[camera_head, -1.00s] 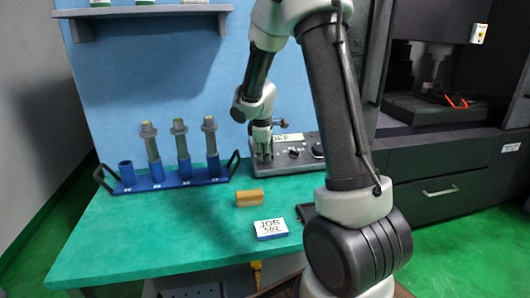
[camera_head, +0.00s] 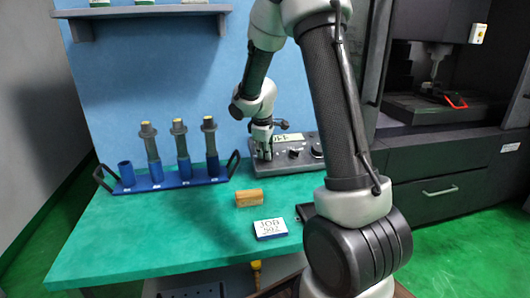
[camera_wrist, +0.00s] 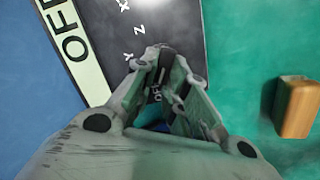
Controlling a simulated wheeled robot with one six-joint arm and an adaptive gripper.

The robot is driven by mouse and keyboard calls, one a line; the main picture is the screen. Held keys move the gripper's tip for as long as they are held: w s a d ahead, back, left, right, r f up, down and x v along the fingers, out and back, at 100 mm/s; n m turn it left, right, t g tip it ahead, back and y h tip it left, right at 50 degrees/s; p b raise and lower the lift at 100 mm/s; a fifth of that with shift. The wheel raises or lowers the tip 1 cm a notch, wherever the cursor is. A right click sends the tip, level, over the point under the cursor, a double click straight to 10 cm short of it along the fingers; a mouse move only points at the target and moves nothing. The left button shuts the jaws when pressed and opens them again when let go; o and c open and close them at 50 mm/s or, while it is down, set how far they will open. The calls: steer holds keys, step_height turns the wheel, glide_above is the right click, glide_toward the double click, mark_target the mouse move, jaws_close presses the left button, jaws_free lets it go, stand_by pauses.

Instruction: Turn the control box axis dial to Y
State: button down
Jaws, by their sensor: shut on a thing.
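The dark control box (camera_head: 285,165) stands at the back of the green bench, and its panel also shows in the wrist view (camera_wrist: 185,30). My gripper (camera_head: 263,156) is over the left end of its panel, fingers pointing down. In the wrist view my gripper (camera_wrist: 158,62) is closed around the axis dial, which the fingers almost wholly hide. White letters X, Y and Z are printed on the panel near the fingertips. The dial's pointer is hidden, so I cannot tell its setting. A pale display strip (camera_wrist: 72,45) on the box reads OFF.
A blue rack (camera_head: 175,180) with several upright holders stands left of the box. A tan block (camera_head: 249,198) and a JOB 502 sign (camera_head: 270,229) lie in front. Other knobs (camera_head: 317,151) sit right of my gripper. The bench's left front is clear.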

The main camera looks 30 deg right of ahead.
steer(key=m, duration=0.3)
steer(key=shift+w+d+r, duration=0.1)
steer(key=shift+w+d, duration=0.05)
steer(key=shift+d, duration=0.05)
steer(key=m, duration=0.3)
steer(key=m+y, duration=0.1)
steer(key=shift+d+m+g, duration=0.3)
steer(key=shift+m, duration=0.1)
steer(key=m, duration=0.4)
steer(key=shift+d+y, duration=0.25)
steer(key=shift+y, duration=0.15)
steer(key=shift+d+m, duration=0.2)
steer(key=shift+m, duration=1.8)
steer(key=shift+y, duration=0.3)
steer(key=c, duration=1.4)
jaws_free()
steer(key=shift+c, duration=0.2)
steer(key=shift+r, duration=0.1)
